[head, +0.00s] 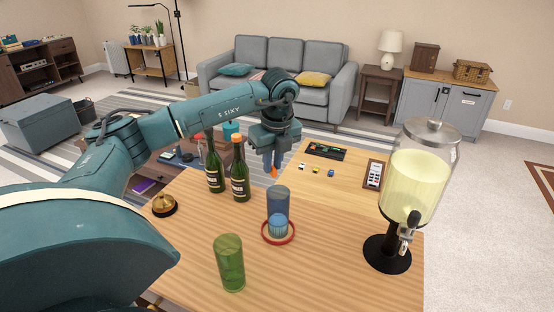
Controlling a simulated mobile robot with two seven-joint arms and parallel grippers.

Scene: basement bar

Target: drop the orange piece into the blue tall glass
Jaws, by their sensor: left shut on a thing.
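The blue tall glass (278,204) stands upright on the wooden table, with a red ring (264,236) around its foot. My left gripper (274,168) is above and just behind the glass in the picture, pointing down. It is shut on the small orange piece (274,173), which shows at the fingertips, close above the glass rim. I cannot tell whether the piece is straight over the opening. My right gripper is not in view.
A green glass (229,263) stands in front. Two dark bottles (240,178) stand left of the gripper, near a brass bell (164,205). A drink dispenser (417,175) stands at right. Small toy cars (316,171), a dark tray (326,151) and a framed card (373,174) lie behind.

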